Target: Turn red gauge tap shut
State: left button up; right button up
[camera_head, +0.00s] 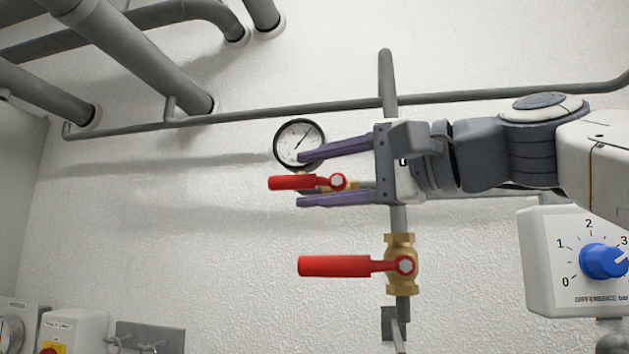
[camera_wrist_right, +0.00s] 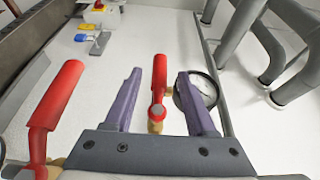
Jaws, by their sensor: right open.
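The red gauge tap (camera_head: 292,182) sits below the round pressure gauge (camera_head: 299,143), its handle pointing left in the head view. In the right wrist view its red handle (camera_wrist_right: 159,78) stands between my fingers with space on both sides. My right gripper (camera_head: 299,179) is open, its purple fingers above and below the tap. It also shows in the right wrist view (camera_wrist_right: 158,84). Part of the tap's brass body is hidden behind the handle and fingers. My left gripper is not in view.
A larger red-handled brass valve (camera_head: 335,266) sits lower on the vertical pipe; its handle shows left of my fingers in the right wrist view (camera_wrist_right: 55,97). A white box with a blue dial (camera_head: 601,261) is at right. Wall left of the tap is clear.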

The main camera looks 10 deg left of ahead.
aim_at(303, 181)
jog(key=shift+p+x, duration=0.6)
jog(key=shift+x, duration=1.7)
jog(key=shift+d, duration=0.1)
jog(key=shift+c, duration=0.3)
grip_shut()
